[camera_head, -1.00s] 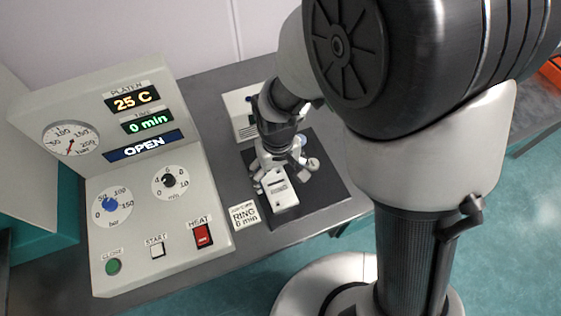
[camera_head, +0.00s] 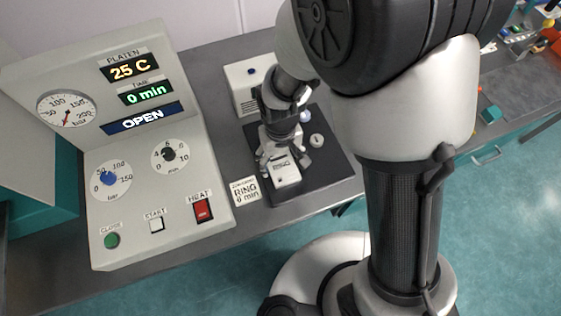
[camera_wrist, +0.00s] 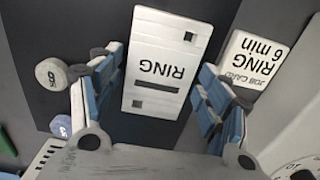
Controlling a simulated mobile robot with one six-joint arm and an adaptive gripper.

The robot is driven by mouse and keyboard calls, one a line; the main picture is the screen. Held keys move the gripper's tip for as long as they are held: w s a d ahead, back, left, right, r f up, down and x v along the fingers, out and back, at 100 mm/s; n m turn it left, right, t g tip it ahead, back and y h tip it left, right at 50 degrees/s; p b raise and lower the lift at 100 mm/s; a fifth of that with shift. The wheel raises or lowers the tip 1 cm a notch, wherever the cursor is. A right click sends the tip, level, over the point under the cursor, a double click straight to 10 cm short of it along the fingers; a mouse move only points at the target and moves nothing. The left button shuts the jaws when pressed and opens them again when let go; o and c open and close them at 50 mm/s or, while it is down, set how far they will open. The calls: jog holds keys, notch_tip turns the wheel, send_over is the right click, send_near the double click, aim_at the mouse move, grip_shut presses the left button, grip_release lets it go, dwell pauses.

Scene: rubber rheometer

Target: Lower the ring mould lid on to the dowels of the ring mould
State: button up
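The ring mould lid (camera_wrist: 165,50) is a white block marked RING with two small dark squares, lying lengthwise between my fingers in the wrist view. In the head view the lid (camera_head: 286,173) shows at the front of my gripper (camera_head: 277,148), over the dark mat. My gripper (camera_wrist: 162,62) has a finger along each long side of the lid, with blue pads facing it. The fingers look closed on the lid; a thin dark line shows at the left pad. The lower mould and its dowels are hidden, so I cannot see whether the lid touches them.
The job card (camera_head: 245,191) lies left of the dark mat (camera_head: 333,172). A round weight-like piece (camera_wrist: 51,73) is beside my left finger. The press panel (camera_head: 150,150) reads 25 C, 0 min, OPEN. A white box (camera_head: 240,88) stands behind.

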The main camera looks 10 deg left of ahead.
jog(key=c, duration=0.9)
jog(key=shift+c, duration=0.2)
